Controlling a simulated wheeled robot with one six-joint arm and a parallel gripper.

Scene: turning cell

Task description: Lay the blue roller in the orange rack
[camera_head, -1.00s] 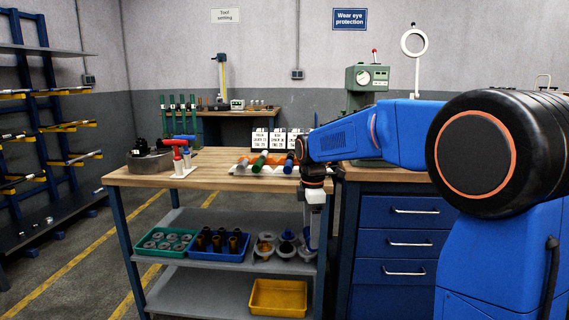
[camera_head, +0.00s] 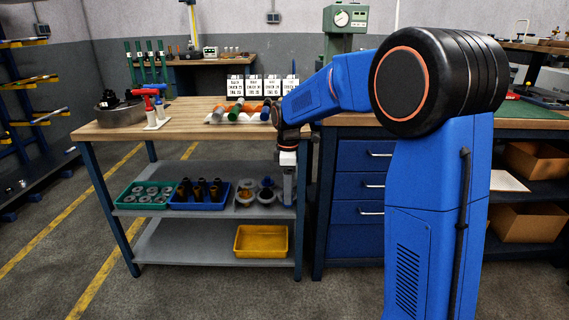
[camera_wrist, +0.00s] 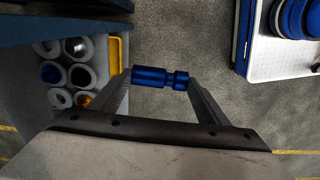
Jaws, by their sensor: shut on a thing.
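My gripper (camera_wrist: 160,79) is shut on a blue roller (camera_wrist: 158,77), held crosswise between the two fingertips in the wrist view. The roller has a narrower neck near its right end. In the head view my gripper (camera_head: 288,188) points down in front of the bench's right end, below the tabletop. The orange rack (camera_head: 250,107) shows only in small parts on the bench top, behind a green roller (camera_head: 236,110) and another blue piece (camera_head: 266,112). My arm hides its right side.
The wooden bench top (camera_head: 190,112) is bare left of centre. A red-handled tool on a white stand (camera_head: 153,113) is at its left. Lettered cards (camera_head: 253,86) stand behind the rack. The shelf below holds a green tray (camera_head: 145,195), a blue tray (camera_head: 200,202) and grey cups; a yellow bin (camera_head: 261,240) sits lower.

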